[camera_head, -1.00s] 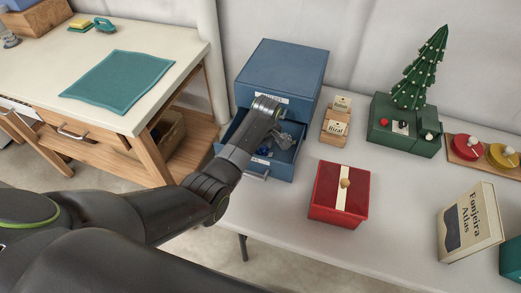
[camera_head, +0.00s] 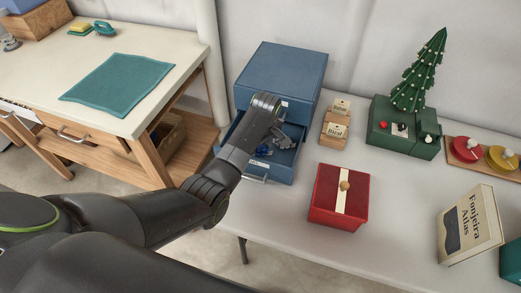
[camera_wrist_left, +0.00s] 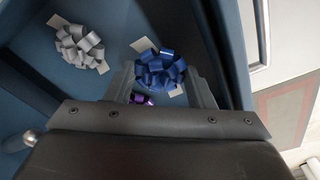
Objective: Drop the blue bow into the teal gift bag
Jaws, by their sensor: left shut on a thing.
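The blue bow (camera_wrist_left: 160,68) shows in the left wrist view, between the two fingers of my left gripper (camera_wrist_left: 163,82), which is shut on it. It is inside the open drawer (camera_head: 257,170) of the blue cabinet. In the head view my left gripper (camera_head: 274,138) reaches down over this drawer and hides part of it. I cannot clearly make out the teal gift bag. A dark teal object (camera_head: 511,259) is cut off by the right edge of the head view. My right gripper is out of view.
A silver bow (camera_wrist_left: 80,47) and a purple bow (camera_wrist_left: 142,99) also lie in the drawer. The blue cabinet (camera_head: 285,75) stands behind it. A red box (camera_head: 325,205), card holder (camera_head: 335,125), green tree set (camera_head: 405,137) and book (camera_head: 470,226) stand to the right.

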